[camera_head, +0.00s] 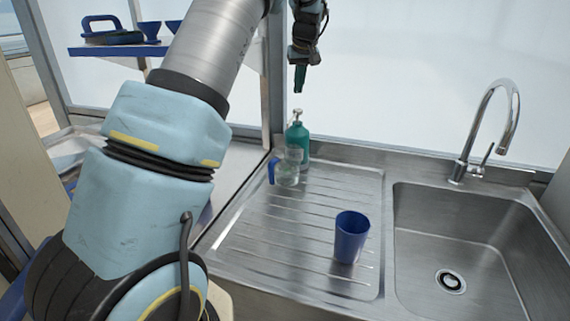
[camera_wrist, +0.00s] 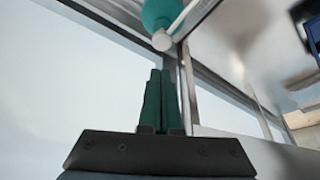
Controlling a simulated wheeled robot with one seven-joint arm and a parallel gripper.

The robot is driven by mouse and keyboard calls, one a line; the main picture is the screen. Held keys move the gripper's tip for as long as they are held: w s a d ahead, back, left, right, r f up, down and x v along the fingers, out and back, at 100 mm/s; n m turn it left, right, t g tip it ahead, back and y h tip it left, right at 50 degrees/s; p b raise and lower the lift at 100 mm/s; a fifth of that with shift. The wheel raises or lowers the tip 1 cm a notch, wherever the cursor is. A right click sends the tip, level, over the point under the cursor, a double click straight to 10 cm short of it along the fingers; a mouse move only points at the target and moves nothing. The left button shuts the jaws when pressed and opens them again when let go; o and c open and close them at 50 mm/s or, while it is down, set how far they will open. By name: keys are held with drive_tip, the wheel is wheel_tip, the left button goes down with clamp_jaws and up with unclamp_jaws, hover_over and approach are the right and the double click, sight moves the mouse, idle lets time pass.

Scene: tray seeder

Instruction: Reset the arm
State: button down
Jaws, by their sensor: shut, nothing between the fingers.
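My gripper (camera_head: 300,78) hangs pointing down above the back left of the sink unit, in front of the pale wall panel. Its green fingers (camera_wrist: 161,100) are together with nothing between them in the wrist view. A teal pump bottle (camera_head: 297,136) stands upright below the gripper, apart from it. The top of the bottle also shows in the wrist view (camera_wrist: 158,14). My arm crosses the left half of the head view.
A clear jug with a blue handle (camera_head: 287,172) stands in front of the bottle. A blue cup (camera_head: 350,238) stands on the ribbed drainboard (camera_head: 262,228). The sink basin (camera_head: 480,245) and tall tap (camera_head: 484,120) are at right. A blue shelf (camera_head: 118,49) holds items at upper left.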

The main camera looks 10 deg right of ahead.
wheel_tip(320, 180, up, 2)
drive_tip(key=shift+r+p, duration=0.15)
drive_tip(key=shift+p, duration=0.5)
drive_tip(key=s+a+f+g, duration=0.1)
drive_tip(key=s+a+f, duration=0.2)
drive_tip(key=s+a, duration=0.35)
drive_tip(key=s+a+f+g, duration=0.1)
drive_tip(key=s+a+f, duration=0.25)
drive_tip(key=a, duration=0.65)
drive_tip(key=s+a+f, duration=0.2)
drive_tip(key=s+a, duration=0.1)
drive_tip(key=s, duration=0.4)
drive_tip(key=s+a+f+m, duration=0.1)
drive_tip(key=s+a, duration=0.2)
drive_tip(key=s, duration=0.5)
drive_tip(key=s+a+f+g, duration=0.1)
drive_tip(key=s+a+f, duration=0.1)
drive_tip(key=s+a, duration=0.2)
drive_tip(key=s, duration=0.3)
drive_tip(key=shift+s+f, duration=0.15)
drive_tip(key=shift+f, duration=0.15)
